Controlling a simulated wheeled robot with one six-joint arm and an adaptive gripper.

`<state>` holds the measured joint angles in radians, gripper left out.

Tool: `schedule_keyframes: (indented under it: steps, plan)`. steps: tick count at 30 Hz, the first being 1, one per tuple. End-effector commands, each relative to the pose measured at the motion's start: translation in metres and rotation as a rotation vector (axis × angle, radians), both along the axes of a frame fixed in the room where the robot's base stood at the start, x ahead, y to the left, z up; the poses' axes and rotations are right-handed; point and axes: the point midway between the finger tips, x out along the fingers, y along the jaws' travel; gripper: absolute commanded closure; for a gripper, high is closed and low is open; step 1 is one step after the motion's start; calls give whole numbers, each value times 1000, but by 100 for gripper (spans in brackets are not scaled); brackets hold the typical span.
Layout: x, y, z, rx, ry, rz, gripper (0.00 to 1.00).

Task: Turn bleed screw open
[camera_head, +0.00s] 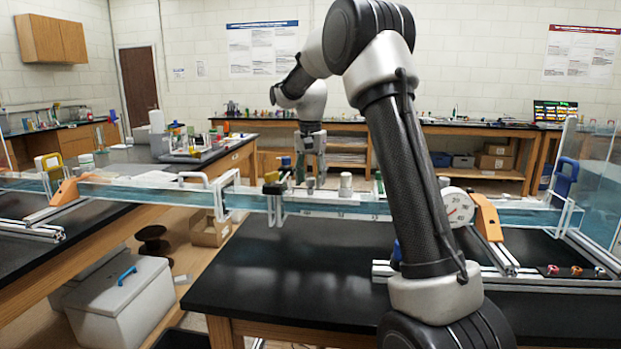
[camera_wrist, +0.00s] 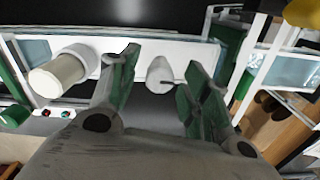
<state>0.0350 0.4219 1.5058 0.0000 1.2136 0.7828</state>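A small pale, rounded cone-like fitting (camera_wrist: 160,72) with a thin dark pin on its right side sits on a white strip in the wrist view. It looks like the bleed screw, though I cannot be sure. My gripper (camera_wrist: 158,85) is open, with its green-padded fingers on either side of this fitting and clear gaps to both. Whether the fingertips reach down to its height is unclear. In the head view my gripper (camera_head: 310,178) points down over the clear water channel (camera_head: 245,198), where the fitting is too small to make out.
A cream cylinder (camera_wrist: 57,76) stands left of my fingers in the wrist view; a pale cylinder (camera_head: 345,184) shows right of my gripper in the head view. A round dial gauge (camera_head: 458,207) is farther right. The black bench top (camera_head: 290,270) in front is bare.

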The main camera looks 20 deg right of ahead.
Motion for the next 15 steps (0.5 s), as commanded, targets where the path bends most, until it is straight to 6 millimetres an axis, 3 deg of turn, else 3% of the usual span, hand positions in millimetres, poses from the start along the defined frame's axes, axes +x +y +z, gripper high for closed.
schedule_keyframes:
  steps: [1,8,15]
  plan:
    - [0,0,0,0,0,0,60]
    - [0,0,0,0,0,0,99]
    - [0,0,0,0,0,12,99]
